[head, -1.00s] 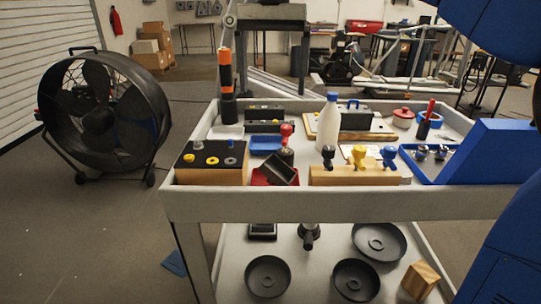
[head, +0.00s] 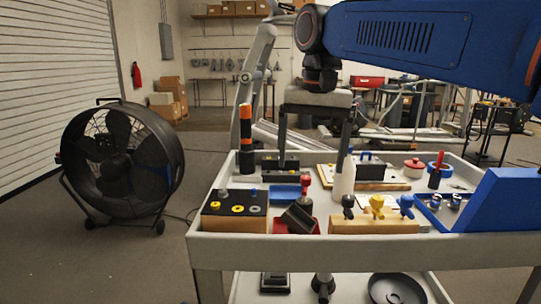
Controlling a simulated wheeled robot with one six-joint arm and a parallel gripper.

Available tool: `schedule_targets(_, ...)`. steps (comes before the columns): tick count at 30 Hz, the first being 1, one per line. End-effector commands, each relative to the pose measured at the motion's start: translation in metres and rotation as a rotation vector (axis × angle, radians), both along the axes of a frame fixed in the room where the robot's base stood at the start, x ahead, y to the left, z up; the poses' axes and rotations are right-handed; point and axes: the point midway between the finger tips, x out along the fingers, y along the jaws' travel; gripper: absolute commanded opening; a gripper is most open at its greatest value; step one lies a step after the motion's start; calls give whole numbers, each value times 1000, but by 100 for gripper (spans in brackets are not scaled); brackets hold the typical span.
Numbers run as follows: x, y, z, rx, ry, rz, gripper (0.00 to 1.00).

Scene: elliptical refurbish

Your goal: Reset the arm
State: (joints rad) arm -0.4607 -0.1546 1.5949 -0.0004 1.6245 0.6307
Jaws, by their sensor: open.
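My gripper (head: 314,165) hangs from the dark wrist at the end of my blue arm (head: 410,30), in the upper middle of the head view. Its grey palm is level and its two dark fingers point down, wide apart and empty. The fingers overlap the back of the grey cart (head: 350,247) in the picture. The left finger passes in front of a dark box. I cannot tell how far the fingertips are from these things.
The cart holds a black-and-orange cylinder (head: 246,135), a red-topped part (head: 305,187), a wooden block with coloured knobs (head: 375,222), a black-topped block (head: 234,207), a red pot (head: 413,167) and a blue holder (head: 500,208). A large black fan (head: 120,165) stands left on open floor.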

Motion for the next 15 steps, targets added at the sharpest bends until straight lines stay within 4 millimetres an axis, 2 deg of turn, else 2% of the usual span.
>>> schedule_targets(5,-23,-45,-28,12,-50,19,89)
schedule_targets(15,-84,-127,-112,9,-174,76,89)
